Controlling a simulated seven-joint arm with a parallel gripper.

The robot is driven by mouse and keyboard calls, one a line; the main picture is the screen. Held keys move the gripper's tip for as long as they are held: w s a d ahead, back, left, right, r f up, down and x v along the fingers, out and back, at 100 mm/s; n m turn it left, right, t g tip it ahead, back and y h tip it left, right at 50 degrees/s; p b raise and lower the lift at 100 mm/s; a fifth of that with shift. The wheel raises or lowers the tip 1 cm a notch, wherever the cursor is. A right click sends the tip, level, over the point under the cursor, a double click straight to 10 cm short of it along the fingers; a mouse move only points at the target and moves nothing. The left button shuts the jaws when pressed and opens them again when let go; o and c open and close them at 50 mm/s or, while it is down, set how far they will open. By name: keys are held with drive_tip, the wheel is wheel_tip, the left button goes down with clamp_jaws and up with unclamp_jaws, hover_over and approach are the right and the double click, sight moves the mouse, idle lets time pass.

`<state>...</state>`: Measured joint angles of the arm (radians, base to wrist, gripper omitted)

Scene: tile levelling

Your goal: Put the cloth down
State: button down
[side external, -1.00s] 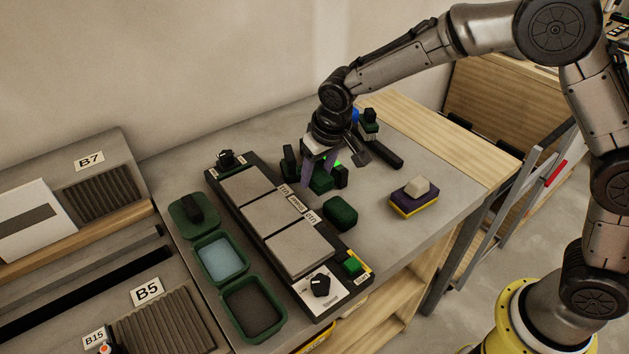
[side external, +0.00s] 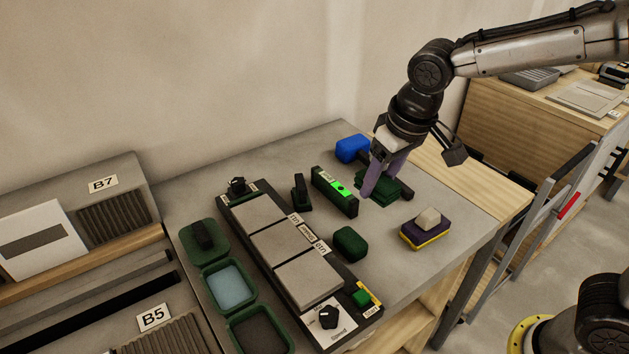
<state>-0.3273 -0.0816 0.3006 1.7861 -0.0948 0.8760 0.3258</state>
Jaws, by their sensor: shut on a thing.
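My gripper (side external: 379,183), with purple fingers, is at the back right part of the grey bench. It is shut on the dark green cloth (side external: 382,197), which looks like a folded stack of layers. The cloth is low, at or just above the bench top; I cannot tell whether it touches. The fingers hide part of the cloth.
A dark bar (side external: 405,190) lies right beside the cloth. A blue block (side external: 352,148) is behind, and a level with a green light (side external: 335,191) is to the left. A purple and yellow sponge (side external: 425,233), a dark green block (side external: 350,243) and the tile rig (side external: 262,250) stand nearer.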

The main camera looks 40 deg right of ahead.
drive_tip(key=w+r, duration=0.2)
drive_tip(key=w, duration=0.7)
hover_over(286, 176)
drive_tip(key=s, duration=0.2)
drive_tip(key=shift+m, duration=0.3)
wheel_tip(286, 176, down, 13)
drive_tip(key=shift+w+f, duration=0.45)
drive_tip(key=shift+f, duration=1.65)
drive_tip(key=shift+f, duration=0.1)
